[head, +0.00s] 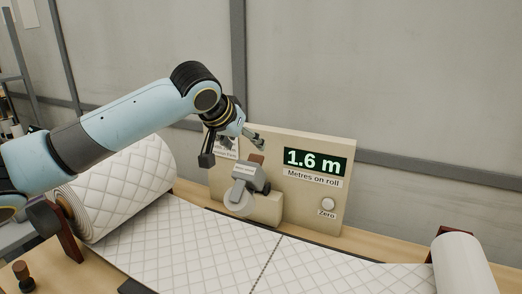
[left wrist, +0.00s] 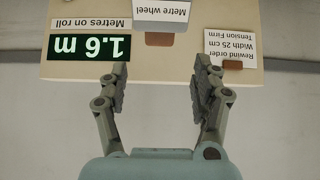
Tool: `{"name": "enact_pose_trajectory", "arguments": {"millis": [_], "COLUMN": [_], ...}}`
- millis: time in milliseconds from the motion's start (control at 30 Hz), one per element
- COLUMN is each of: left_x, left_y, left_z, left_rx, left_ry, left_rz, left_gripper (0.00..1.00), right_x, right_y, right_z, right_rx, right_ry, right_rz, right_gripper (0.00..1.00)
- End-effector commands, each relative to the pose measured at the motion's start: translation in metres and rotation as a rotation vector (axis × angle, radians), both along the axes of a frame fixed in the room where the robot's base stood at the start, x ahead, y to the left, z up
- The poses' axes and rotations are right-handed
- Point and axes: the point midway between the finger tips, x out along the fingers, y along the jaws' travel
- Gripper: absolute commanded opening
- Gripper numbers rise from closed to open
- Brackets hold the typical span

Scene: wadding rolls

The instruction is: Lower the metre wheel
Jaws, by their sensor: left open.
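The metre wheel (head: 238,201) is a pale grey wheel under a grey housing (head: 249,177) on the front of a beige panel. I cannot tell whether it touches the quilted wadding (head: 200,237) below. A brown tab (head: 256,160) stands above the housing; it also shows in the left wrist view (left wrist: 160,40), beside an upside-down "Metre wheel" label (left wrist: 161,10). My left gripper (head: 256,141) is above and close to the tab, open and empty. Its two fingers (left wrist: 158,90) stand wide apart in the left wrist view. My right gripper is not in view.
The panel (head: 300,147) carries a display (head: 315,162) reading 1.6 m and a Zero button (head: 328,204). A large wadding roll (head: 128,185) is at left, a smaller white roll (head: 461,264) at right. A rewind order card (left wrist: 232,47) is on the panel.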

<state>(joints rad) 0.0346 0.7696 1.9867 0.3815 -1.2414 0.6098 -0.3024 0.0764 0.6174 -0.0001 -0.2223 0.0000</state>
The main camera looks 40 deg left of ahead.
Motion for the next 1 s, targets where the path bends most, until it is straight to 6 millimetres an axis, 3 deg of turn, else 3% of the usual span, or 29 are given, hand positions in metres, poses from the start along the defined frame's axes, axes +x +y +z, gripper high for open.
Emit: {"name": "enact_pose_trajectory", "arguments": {"millis": [200, 433, 867, 1000], "left_x": [0.029, 0.055, 0.063, 0.063], "left_y": [0.007, 0.017, 0.019, 0.019], "left_z": [-0.032, -0.058, -0.068, -0.068], "left_rx": [-0.007, -0.004, 0.000, -0.001], "left_ry": [0.002, 0.002, 0.001, 0.002], "left_rz": [0.002, 0.001, -0.001, -0.001], "left_gripper": [0.65, 0.65, 0.65, 0.48], "right_x": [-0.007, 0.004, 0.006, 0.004], "right_y": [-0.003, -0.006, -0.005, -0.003], "right_z": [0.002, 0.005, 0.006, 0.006], "right_rx": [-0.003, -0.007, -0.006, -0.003], "right_ry": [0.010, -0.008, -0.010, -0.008], "right_rz": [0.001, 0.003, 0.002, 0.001], "right_gripper": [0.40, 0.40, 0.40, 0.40]}}
